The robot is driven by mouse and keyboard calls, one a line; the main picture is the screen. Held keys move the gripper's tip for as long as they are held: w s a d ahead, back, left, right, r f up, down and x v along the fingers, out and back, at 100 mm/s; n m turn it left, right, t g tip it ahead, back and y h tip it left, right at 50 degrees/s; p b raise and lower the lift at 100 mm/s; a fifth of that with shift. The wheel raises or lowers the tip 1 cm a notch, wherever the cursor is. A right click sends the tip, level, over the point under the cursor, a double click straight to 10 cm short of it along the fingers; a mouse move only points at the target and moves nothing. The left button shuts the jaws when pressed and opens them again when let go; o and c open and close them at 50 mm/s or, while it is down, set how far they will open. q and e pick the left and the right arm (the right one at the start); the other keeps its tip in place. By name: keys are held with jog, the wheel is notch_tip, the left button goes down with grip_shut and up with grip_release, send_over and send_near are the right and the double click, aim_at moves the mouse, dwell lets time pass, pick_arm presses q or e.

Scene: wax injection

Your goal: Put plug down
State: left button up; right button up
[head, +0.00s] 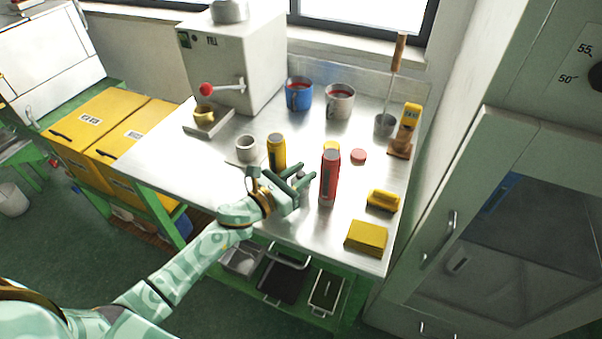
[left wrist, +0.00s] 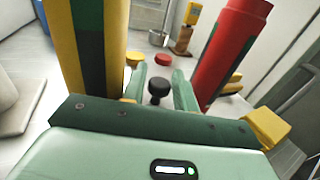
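A small black-topped plug (left wrist: 158,87) with a narrower lower part shows between the two pale green fingers of my left gripper (left wrist: 158,78) in the left wrist view. I cannot tell whether the fingers press on it or stand just clear of it, nor whether it touches the table. In the head view my left gripper (head: 304,176) is low over the front of the steel table (head: 225,160), between a yellow bottle (head: 276,153) and a red bottle (head: 328,182). The plug is too small to make out clearly there. My right gripper is not in view.
A white cup (head: 246,148) stands left of the yellow bottle. A red disc (head: 358,156), yellow block (head: 366,238) and yellow brush-like item (head: 382,200) lie to the right. Blue (head: 298,96) and grey (head: 339,102) pots stand behind. The table's left front is clear.

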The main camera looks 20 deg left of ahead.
pick_arm(q)
jog(key=shift+r, duration=0.25)
jog(key=v, duration=1.2)
jog(key=shift+a, duration=0.1)
